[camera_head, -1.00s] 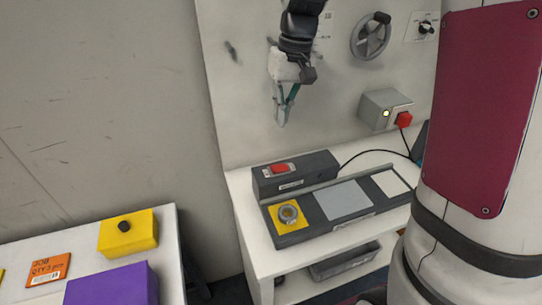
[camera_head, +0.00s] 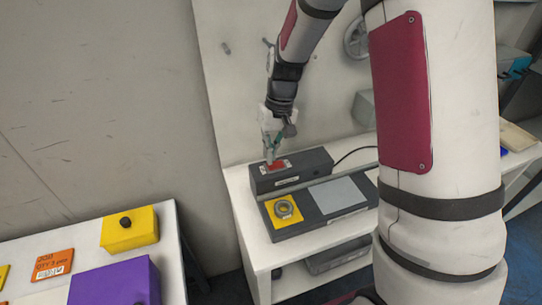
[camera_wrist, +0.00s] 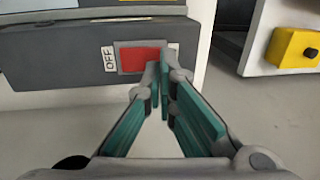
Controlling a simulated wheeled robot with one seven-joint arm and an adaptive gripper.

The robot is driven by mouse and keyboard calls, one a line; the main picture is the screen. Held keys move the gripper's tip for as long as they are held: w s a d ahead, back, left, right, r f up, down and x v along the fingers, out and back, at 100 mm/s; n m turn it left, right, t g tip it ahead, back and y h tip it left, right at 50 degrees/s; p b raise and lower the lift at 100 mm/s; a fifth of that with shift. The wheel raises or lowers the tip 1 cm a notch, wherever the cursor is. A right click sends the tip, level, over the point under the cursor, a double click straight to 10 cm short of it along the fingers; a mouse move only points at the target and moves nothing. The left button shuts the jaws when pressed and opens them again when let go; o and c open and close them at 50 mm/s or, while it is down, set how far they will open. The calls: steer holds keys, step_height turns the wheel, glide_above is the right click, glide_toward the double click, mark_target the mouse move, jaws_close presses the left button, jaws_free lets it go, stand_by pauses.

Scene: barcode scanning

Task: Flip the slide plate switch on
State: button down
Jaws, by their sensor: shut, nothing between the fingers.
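A red rocker switch (camera_head: 279,166) sits on top of a dark grey box (camera_head: 313,171) at the back of the slide plate (camera_head: 312,207). In the wrist view the switch (camera_wrist: 138,60) has an "OFF" label (camera_wrist: 108,60) at its left end. Its right end is partly hidden by my fingertips. My gripper (camera_wrist: 161,76), with green-lined fingers, is shut and empty. In the head view my gripper (camera_head: 269,158) is at the left end of the switch. I cannot tell whether it touches the switch or which way the rocker is tilted.
The slide plate has a yellow pad (camera_head: 293,218) with a metal ring (camera_head: 284,209) and a grey pad (camera_head: 338,196). It stands on a white table (camera_head: 243,208) against a wall panel. A side table at left holds a yellow button box (camera_head: 130,231) and a purple box (camera_head: 112,283).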

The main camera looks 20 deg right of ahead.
steer(key=shift+a+f, duration=0.15)
steer(key=shift+f, duration=0.75)
steer(key=shift+a+f+h, duration=0.3)
steer(key=shift+f+h, duration=0.1)
steer(key=shift+h, duration=0.1)
steer(key=shift+d+r, duration=0.1)
steer(key=shift+d, duration=0.1)
steer(key=shift+d+r, duration=0.3)
steer(key=shift+d, duration=0.4)
